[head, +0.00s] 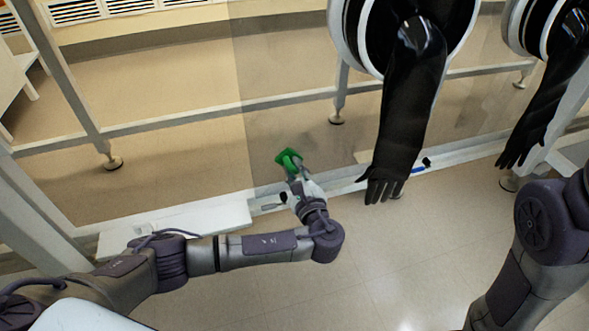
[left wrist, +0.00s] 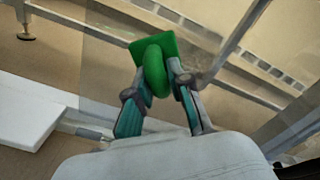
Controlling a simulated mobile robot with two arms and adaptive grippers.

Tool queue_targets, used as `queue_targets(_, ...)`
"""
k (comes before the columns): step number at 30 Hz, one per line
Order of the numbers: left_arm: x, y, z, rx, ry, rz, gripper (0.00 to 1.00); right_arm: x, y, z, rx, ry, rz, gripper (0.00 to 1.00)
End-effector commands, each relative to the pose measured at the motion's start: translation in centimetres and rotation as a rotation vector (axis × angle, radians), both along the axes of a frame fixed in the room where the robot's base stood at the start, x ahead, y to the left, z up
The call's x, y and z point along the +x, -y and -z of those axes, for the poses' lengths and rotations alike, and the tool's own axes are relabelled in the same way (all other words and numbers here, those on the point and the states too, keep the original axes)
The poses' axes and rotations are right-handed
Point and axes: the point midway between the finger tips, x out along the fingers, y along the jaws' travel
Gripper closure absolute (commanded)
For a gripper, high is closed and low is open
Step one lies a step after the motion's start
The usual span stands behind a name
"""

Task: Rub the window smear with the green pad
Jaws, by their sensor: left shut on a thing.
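The green pad (head: 288,159) has a flat square face and a rounded grip. It also shows in the left wrist view (left wrist: 155,70). My left gripper (head: 296,176) is shut on its grip, with one finger on each side. The pad is up at the clear window panel (head: 300,95), above its bottom rail. I cannot tell whether its face touches the glass. I cannot make out the smear with certainty; the glass looks faintly darkened right of the pad. My right arm shows at the right edge, but its gripper is out of view.
Black glovebox gloves (head: 405,110) hang from white ring ports right of the pad. A small blue item (head: 418,170) lies on the rail beside the nearer glove. A white shelf (head: 180,226) juts out at the lower left. The floor in front is clear.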

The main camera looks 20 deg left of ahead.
Motion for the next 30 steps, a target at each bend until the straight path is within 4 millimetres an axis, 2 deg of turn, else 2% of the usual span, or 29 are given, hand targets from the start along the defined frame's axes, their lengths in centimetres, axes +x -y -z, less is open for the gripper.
queue_targets(30, 1.6, -0.9, 0.0, 0.0, 0.001, -0.001, 1.0, 0.0, 0.0, 0.1, 0.001, 0.0, 0.0, 0.6)
